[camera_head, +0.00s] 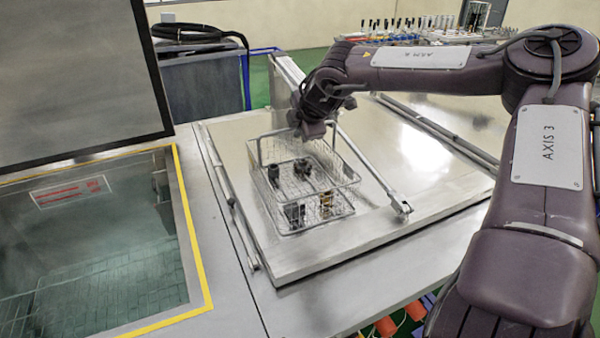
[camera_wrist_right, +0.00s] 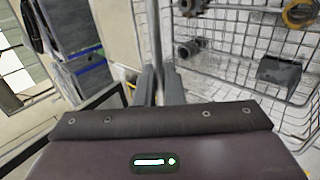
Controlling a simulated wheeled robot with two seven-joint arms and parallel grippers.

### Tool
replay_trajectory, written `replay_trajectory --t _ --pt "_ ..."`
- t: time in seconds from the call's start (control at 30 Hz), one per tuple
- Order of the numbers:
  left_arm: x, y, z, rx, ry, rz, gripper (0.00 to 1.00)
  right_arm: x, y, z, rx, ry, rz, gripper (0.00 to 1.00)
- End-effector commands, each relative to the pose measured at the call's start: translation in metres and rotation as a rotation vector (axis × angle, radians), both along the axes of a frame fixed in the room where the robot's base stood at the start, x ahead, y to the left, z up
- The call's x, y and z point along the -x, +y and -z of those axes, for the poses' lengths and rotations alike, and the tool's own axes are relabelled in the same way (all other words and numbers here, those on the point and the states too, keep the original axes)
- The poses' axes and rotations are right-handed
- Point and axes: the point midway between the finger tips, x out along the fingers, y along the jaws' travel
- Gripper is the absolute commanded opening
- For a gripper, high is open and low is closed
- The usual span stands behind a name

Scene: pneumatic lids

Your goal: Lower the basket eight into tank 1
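The wire basket (camera_head: 331,213) is over the closed metal lid in the middle of the head view, with dark and brass-coloured metal parts inside. I cannot tell whether it touches the lid. My right gripper (camera_head: 312,132) is at the top of its handle. In the right wrist view the fingers (camera_wrist_right: 159,75) are closed around the handle bar (camera_wrist_right: 155,40), with the basket mesh (camera_wrist_right: 228,68) to the right. An open tank (camera_head: 95,278) with a yellow rim and greenish liquid is at the left; no tank number is readable. My left gripper is out of view.
A raised dark lid panel (camera_head: 70,80) stands behind the open tank. The closed lid (camera_head: 430,165) has metal bars along its sides. A grey bin (camera_head: 200,85) with black hoses is behind. A grey strip (camera_head: 215,215) separates the open tank from the closed lid.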

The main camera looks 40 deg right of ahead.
Motion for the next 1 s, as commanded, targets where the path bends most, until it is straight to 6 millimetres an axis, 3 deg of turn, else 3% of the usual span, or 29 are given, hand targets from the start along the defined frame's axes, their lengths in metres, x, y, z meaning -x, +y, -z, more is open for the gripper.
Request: replay_trajectory --t 0.17,1.0 --pt "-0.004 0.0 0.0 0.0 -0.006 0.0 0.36 0.0 0.0 0.0 0.0 0.0 0.0 0.0" --pt "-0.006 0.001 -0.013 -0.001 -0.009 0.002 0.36 -0.003 0.001 -0.036 0.002 -0.013 -0.001 0.0"
